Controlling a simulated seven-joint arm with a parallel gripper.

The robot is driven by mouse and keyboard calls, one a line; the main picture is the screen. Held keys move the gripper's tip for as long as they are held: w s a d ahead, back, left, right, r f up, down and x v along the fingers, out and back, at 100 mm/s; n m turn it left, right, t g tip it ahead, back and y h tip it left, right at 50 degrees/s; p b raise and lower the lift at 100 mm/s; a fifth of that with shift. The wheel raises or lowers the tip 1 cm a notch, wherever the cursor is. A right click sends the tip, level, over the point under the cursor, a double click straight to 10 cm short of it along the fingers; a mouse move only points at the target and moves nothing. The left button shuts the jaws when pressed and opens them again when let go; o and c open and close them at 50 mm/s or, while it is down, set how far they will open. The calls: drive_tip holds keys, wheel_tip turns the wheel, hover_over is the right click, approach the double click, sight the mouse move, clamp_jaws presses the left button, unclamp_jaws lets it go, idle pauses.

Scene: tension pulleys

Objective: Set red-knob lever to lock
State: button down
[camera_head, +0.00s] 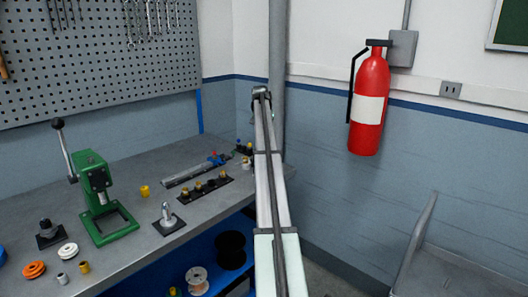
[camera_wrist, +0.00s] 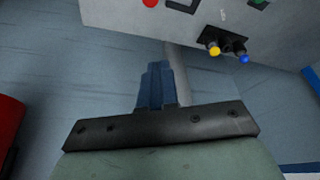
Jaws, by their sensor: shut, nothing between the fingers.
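A small red part (camera_head: 214,156), which may be the red knob, shows in the head view at the far end of the bench, beside a grey rail-like fixture (camera_head: 188,174). In the wrist view a red round piece (camera_wrist: 150,3) is cut off by the top edge; I cannot tell the lever's setting. My gripper shows in the wrist view as dark blue fingers (camera_wrist: 157,85), closed together and empty. They are apart from the bench top, with blue-grey wall or floor behind them. In the head view my arm hides what lies behind it, and the fingers cannot be made out.
A small dark fixture with a yellow knob (camera_wrist: 213,48) and a blue knob (camera_wrist: 244,58) stands near the bench edge. A green press (camera_head: 100,200), a dark strip with several brass-coloured pieces (camera_head: 205,189) and loose spools share the bench. A red extinguisher (camera_head: 369,105) hangs on the wall.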

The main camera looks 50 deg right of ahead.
wheel_tip(320, 180, down, 10)
drive_tip(key=shift+d, duration=0.1)
drive_tip(key=shift+s+a, duration=0.15)
drive_tip(key=shift+a, duration=0.2)
idle(0.6)
